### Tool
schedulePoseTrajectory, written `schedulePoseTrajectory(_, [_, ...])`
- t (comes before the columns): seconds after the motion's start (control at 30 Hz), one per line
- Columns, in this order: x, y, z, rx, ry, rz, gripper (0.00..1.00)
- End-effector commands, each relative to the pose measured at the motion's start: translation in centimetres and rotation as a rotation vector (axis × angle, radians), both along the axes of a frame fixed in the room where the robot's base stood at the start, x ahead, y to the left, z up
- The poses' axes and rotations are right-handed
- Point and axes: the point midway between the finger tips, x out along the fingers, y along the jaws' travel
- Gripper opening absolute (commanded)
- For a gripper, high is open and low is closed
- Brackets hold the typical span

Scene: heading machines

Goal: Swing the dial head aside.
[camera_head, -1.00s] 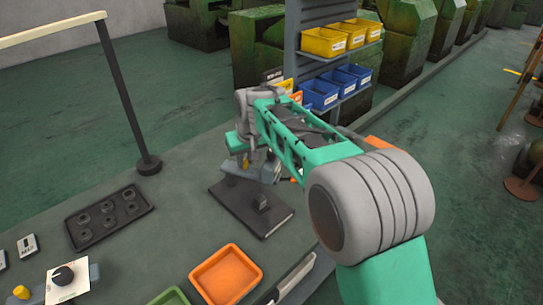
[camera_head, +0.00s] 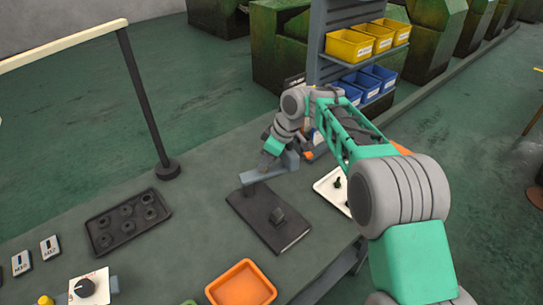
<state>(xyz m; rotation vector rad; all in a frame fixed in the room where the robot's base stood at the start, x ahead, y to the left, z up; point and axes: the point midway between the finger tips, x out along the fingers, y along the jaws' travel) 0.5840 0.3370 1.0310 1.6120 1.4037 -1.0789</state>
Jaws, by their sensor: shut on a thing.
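The dial face cannot be made out. My gripper (camera_head: 264,168) reaches down from the upper right and is shut on the dial head at the bar. The fingertips are small and partly hidden by my wrist.
A black tray of dark rings (camera_head: 91,224) lies left, with a post (camera_head: 167,172) behind it. An orange bin (camera_head: 241,298) is in front. A white tray (camera_head: 323,184) with small dark-green items is right of the plate. A bin rack (camera_head: 316,70) stands behind.

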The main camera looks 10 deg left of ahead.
Motion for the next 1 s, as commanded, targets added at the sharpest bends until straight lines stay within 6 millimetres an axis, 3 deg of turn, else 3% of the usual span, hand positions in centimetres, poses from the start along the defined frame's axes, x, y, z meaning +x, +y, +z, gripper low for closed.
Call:
schedulePoseTrajectory(0.67, [0.3,-0.08,0.16,0.005,-0.005,0.058,0.0])
schedulePoseTrajectory(0.7, [0.31,-0.08,0.16,0.005,-0.005,0.057,0.23])
schedulePoseTrajectory(0.9, [0.26,-0.14,0.08,0.004,-0.002,0.057,0.39])
schedulePoseTrajectory(1.0, [0.23,-0.13,0.06,0.003,-0.001,0.057,0.41])
